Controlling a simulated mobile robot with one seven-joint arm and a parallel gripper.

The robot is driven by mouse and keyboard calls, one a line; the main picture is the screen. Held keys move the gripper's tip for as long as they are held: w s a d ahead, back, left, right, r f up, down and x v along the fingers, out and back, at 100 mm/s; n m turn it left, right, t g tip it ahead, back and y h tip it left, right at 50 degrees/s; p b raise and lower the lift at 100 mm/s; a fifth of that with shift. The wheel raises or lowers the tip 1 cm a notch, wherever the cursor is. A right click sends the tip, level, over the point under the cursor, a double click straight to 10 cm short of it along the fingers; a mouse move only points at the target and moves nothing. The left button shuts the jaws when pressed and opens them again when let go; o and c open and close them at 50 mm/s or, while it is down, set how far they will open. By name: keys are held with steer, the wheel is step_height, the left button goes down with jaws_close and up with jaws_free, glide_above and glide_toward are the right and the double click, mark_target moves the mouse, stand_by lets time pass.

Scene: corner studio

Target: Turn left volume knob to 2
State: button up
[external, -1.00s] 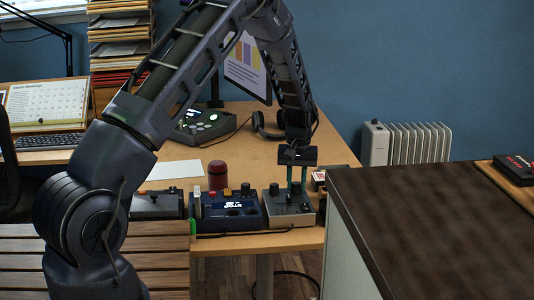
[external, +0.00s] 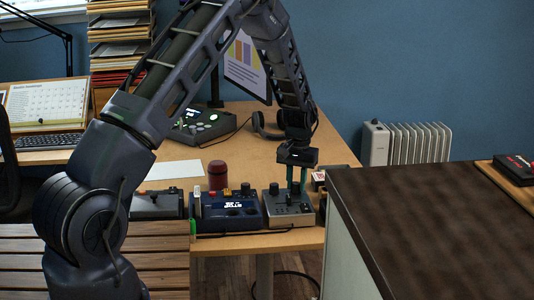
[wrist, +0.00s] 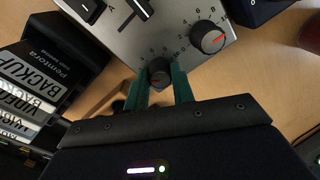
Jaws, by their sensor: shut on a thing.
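A silver control box (external: 290,215) stands on the wooden desk, with its dial face up. In the wrist view, my gripper (wrist: 160,80) has its green fingers on either side of a small dark knob (wrist: 159,66) and is shut on it. A short red mark shows low on this knob; the numbers around it are too small to read surely. A larger dark knob (wrist: 208,38) with a red pointer stands free beside it, within a printed scale. In the external view, my gripper (external: 296,188) points straight down at the box, right of the free knob (external: 273,189).
A dark blue device (external: 228,222) with knobs stands close left of the silver box. A box of labelled tapes (wrist: 35,85) is close on its other side. A dark red cylinder (external: 217,175) stands behind the blue device. A brown-topped cabinet (external: 430,220) is at right.

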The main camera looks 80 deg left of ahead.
mark_target(297, 183)
steer(key=o, duration=1)
step_height(297, 183, up, 11)
steer(key=shift+w+d, duration=0.1)
